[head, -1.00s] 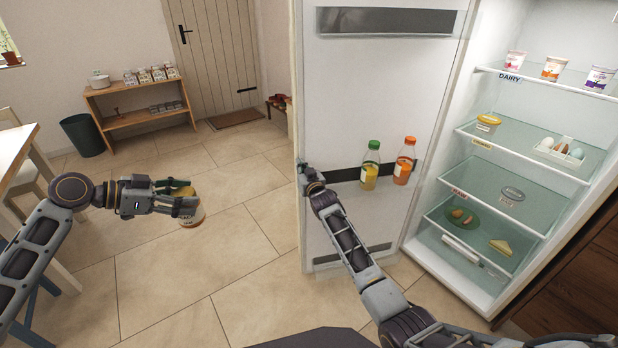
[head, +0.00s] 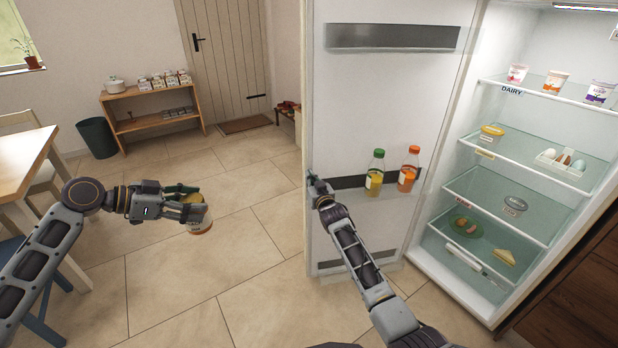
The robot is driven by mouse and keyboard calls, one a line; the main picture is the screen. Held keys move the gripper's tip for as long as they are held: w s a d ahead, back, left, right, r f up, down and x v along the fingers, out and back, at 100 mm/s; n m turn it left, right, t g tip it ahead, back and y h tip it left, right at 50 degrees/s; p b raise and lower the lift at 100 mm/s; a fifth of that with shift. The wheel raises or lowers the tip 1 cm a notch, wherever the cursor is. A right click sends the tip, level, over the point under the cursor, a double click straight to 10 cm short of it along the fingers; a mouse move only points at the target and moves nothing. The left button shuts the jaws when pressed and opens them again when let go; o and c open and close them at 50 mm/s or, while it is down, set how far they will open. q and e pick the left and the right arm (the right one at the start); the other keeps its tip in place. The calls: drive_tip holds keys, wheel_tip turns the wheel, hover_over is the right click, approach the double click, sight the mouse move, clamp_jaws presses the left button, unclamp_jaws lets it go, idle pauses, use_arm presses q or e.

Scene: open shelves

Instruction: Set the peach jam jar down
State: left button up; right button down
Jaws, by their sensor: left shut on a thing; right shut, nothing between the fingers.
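The peach jam jar (head: 199,221) is in the left part of the head view, with an orange-yellow body and a pale label. My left gripper (head: 192,203) is shut on it and holds it in the air over the tiled floor. The fingers hide part of the jar's upper side. My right gripper (head: 318,186) is at the outer edge of the open fridge door (head: 390,95). Its fingers are small and partly hidden there; it is shut with nothing between them.
The open fridge has glass shelves (head: 500,188) with dairy cups, eggs, tins and a sandwich. Two bottles (head: 375,172) stand in the door rack. A wooden table (head: 22,160) is at the left edge. A low wooden shelf (head: 150,95) and a dark bin (head: 97,138) stand behind.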

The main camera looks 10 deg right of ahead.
use_arm(q)
drive_tip(key=shift+w, duration=0.2)
drive_tip(key=shift+s+r+p, duration=0.1)
drive_tip(key=shift+r+p, duration=0.15)
drive_tip(key=shift+p, duration=0.05)
drive_tip(key=shift+r, duration=0.15)
drive_tip(key=shift+r+p, duration=0.6)
drive_tip(key=shift+p, duration=0.15)
use_arm(e)
drive_tip(key=s, duration=0.9)
drive_tip(key=shift+s+f, duration=0.25)
drive_tip(key=shift+a, duration=0.1)
use_arm(q)
drive_tip(key=shift+r, duration=0.1)
